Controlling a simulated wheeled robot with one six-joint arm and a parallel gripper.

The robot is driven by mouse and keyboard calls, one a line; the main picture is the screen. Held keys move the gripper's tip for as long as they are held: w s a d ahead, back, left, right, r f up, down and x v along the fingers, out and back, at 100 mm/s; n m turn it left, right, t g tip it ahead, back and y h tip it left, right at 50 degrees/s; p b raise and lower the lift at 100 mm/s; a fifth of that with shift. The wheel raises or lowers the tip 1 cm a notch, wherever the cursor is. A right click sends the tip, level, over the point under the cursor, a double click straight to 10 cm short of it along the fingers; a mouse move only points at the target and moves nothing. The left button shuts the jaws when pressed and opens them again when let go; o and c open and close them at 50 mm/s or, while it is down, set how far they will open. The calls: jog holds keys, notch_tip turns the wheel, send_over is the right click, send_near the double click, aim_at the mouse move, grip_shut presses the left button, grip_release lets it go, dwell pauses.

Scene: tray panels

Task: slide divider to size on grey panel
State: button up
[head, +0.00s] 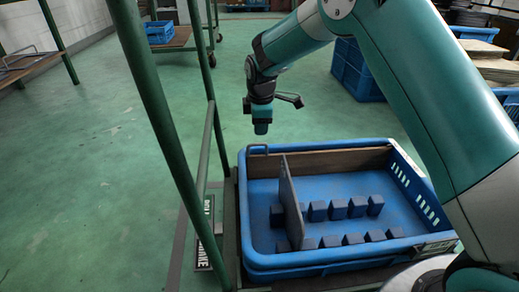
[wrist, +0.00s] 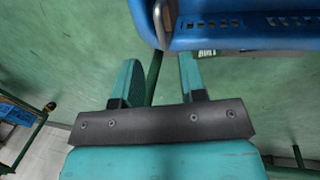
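A blue tray (head: 259,262) stands at the lower middle of the head view. A thin grey panel (head: 290,200) stands upright across it, left of its middle, as the divider. My gripper (head: 262,127) is in the air above and beyond the tray's back left corner, apart from the panel. In the wrist view my gripper (wrist: 158,80) has its two teal fingers spread with nothing between them.
Green rack posts (head: 165,110) rise left of the tray. Blue crates (head: 356,70) stand behind. Green floor is open at left.

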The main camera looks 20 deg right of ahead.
aim_at(259, 144)
jog(key=f+b, duration=0.1)
jog(key=f, duration=0.2)
jog(key=w+f+b, duration=0.1)
jog(key=f+b, duration=0.1)
jog(key=f, duration=0.2)
jog(key=shift+w+d, duration=0.15)
jog(key=shift+w, duration=0.05)
grip_shut()
